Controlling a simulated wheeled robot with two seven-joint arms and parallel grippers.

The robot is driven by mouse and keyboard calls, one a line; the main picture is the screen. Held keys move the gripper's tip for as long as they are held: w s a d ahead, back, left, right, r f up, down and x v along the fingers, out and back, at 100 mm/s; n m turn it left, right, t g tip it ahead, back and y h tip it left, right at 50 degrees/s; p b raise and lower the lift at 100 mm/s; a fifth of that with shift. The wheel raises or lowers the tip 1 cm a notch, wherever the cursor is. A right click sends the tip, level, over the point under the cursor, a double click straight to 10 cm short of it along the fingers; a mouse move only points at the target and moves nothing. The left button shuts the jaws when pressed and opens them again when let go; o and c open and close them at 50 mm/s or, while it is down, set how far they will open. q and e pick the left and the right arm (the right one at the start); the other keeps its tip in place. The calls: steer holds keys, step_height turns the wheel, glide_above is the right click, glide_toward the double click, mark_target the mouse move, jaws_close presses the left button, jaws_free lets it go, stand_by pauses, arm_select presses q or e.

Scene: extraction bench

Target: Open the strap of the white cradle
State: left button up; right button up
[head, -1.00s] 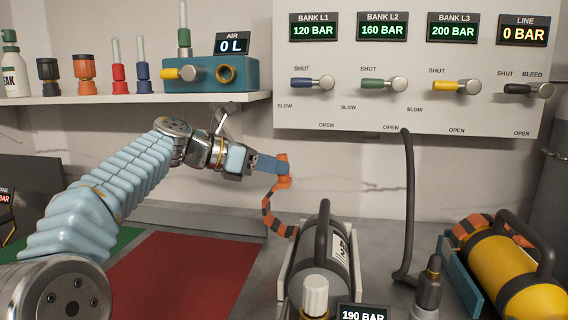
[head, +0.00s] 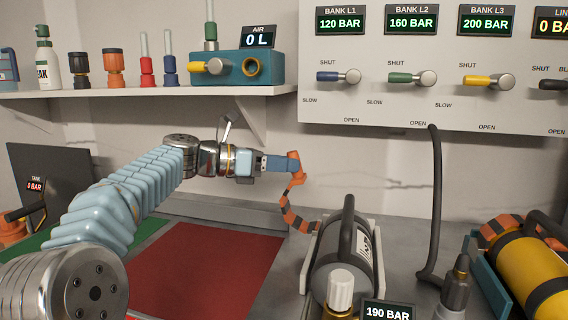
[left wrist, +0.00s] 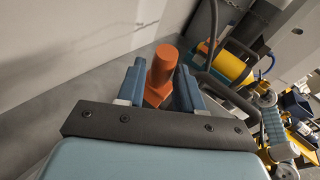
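The white cradle (head: 307,262) stands on the bench and holds a grey cylinder (head: 336,262) with a dark handle. Its orange and black strap (head: 290,213) is off the cylinder and rises in a curve from the cradle's far left side. My left gripper (head: 280,163) is closed around the strap's orange end (head: 295,165), up and to the left of the cradle. In the left wrist view the orange end (left wrist: 162,70) sits between the two blue fingers of the left gripper (left wrist: 160,88). My right gripper is not seen.
A yellow cylinder (head: 527,275) lies in a teal cradle (head: 483,275) at right. A black hose (head: 436,200) hangs from the valve panel (head: 400,105). A shelf (head: 150,93) with fittings is above my left arm. A red mat (head: 205,270) lies clear at left.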

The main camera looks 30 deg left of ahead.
arm_select(q)
steer(key=shift+o, duration=1.3)
steer(key=shift+s, duration=0.1)
steer(key=v, duration=1.3)
steer(key=shift+s+a+p, duration=0.2)
steer(key=shift+a+p, duration=0.1)
steer(key=shift+p, duration=0.1)
